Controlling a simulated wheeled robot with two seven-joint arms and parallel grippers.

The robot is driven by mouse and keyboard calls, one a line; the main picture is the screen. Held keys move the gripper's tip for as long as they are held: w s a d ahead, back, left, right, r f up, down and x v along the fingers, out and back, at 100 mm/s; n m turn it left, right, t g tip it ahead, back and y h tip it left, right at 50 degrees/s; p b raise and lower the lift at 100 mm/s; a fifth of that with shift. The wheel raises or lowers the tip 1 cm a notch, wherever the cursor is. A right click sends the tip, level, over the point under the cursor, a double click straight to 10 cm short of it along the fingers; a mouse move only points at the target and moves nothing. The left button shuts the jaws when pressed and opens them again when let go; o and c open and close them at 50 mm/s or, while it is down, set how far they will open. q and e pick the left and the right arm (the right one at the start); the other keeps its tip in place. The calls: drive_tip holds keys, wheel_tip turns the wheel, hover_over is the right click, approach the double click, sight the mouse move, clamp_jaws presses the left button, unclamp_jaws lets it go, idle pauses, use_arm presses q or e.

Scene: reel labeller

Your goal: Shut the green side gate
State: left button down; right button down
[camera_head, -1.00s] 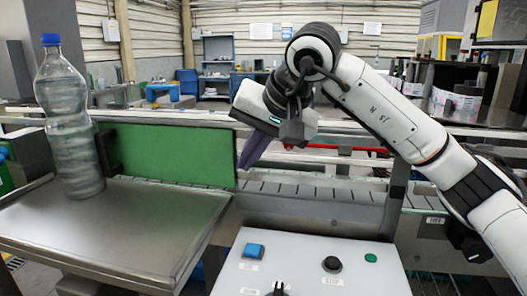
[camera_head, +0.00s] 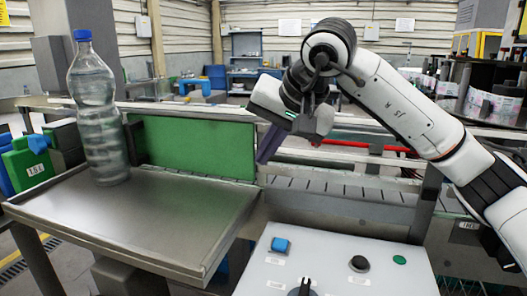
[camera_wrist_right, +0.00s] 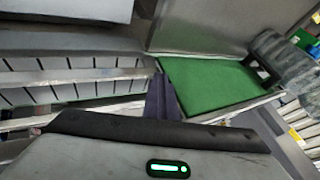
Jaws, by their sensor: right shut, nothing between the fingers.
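The green side gate (camera_head: 200,148) is an upright flat panel along the far edge of the metal tray, in line with the slatted conveyor's near side. My right gripper (camera_head: 266,150) is at the panel's right end, shut and empty, its dark fingers pointing down. In the right wrist view the shut fingers (camera_wrist_right: 163,98) are beside the near end of the green gate (camera_wrist_right: 215,82); I cannot tell whether they touch it. A dark block (camera_head: 134,142) is at the gate's left part, partly behind the bottle. My left gripper is not in view.
A clear bottle with a blue cap (camera_head: 100,115) stands on the metal tray (camera_head: 150,225) before the gate's left end. A control box (camera_head: 330,272) with buttons is at the front. The slatted conveyor (camera_head: 340,190) runs right. Green and blue bins (camera_head: 28,168) are at left.

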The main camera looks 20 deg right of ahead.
drive_tip(key=shift+a, duration=0.2)
drive_tip(key=shift+s+d+f, duration=0.1)
drive_tip(key=shift+s+d, duration=0.05)
drive_tip(key=shift+d, duration=0.3)
drive_tip(key=s+d, duration=0.2)
drive_tip(key=shift+s+d+b, duration=0.2)
drive_tip(key=shift+d+b, duration=0.1)
drive_tip(key=shift+d, duration=0.05)
drive_tip(key=a+v, duration=0.1)
drive_tip(key=v, duration=0.9)
drive_tip(key=shift+d, duration=0.45)
